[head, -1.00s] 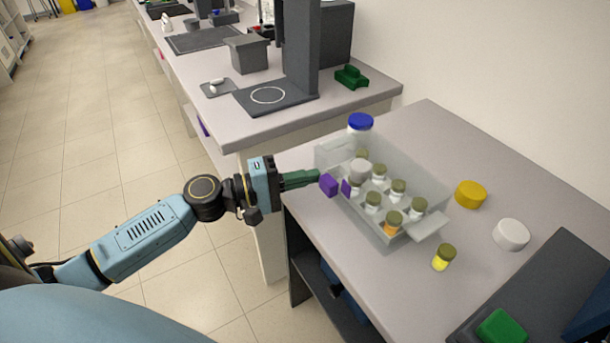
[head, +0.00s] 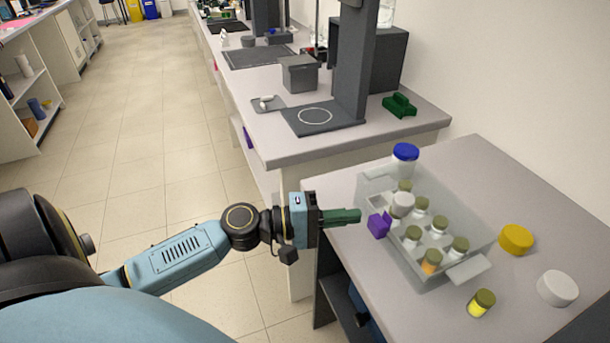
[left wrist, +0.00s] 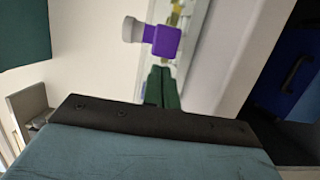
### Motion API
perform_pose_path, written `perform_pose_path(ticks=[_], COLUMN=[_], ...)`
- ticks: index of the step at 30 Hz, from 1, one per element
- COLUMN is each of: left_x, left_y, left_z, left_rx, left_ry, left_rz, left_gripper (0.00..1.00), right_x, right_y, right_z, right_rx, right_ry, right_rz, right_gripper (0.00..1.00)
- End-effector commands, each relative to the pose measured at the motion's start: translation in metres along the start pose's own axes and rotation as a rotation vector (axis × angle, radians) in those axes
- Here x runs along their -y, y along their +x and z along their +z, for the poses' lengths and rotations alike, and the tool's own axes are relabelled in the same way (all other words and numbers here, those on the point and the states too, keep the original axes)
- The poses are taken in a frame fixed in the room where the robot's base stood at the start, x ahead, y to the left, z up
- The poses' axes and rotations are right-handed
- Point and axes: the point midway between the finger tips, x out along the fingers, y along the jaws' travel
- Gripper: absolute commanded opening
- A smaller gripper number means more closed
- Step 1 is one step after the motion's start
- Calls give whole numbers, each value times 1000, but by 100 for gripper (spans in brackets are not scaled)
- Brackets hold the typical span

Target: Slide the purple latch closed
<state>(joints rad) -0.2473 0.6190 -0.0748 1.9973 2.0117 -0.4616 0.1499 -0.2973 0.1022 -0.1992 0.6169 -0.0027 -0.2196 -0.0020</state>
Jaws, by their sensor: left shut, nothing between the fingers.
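The purple latch (head: 378,226) is on the near left wall of a clear, see-through box (head: 440,285) standing on the right-hand bench. Its purple parts look close together or touching. My left gripper (head: 358,216) has green fingers, shut and empty, pointing right at the box, just left of the latch. In the left wrist view the purple latch (left wrist: 164,40) lies just beyond the green fingertips (left wrist: 163,72). A small gap seems to separate them; contact is hard to judge. My right gripper is not in view.
Several capped vials stand inside the box. A blue-capped jar (head: 405,153) stands behind it. A yellow lid (head: 516,239), a white lid (head: 558,288) and a vial with yellow contents (head: 481,303) lie to its right. Another bench (head: 270,150) is behind my gripper.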

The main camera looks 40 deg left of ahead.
Motion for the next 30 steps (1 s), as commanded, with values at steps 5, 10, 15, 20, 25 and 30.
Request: perform_pose_path(ticks=[5, 10, 15, 20, 25, 30], left_x=[3, 3, 1, 1, 0, 0], left_y=[-35, -69, -97, -112, -118, -118], left_z=[1, 1, 1, 0, 0, 0], left_rx=[-1, -1, -1, 0, 1, 1], left_ry=[-3, -3, -2, -2, -1, -1], left_rz=[-3, -3, -1, -1, 0, 0], left_gripper=[0, 0, 0, 0, 0, 0], right_x=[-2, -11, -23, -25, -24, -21], right_y=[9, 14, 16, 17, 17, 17], right_z=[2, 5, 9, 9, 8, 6], right_rx=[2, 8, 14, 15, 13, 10], right_ry=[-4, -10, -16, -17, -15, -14], right_rz=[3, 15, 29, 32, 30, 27], right_gripper=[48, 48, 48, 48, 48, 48])
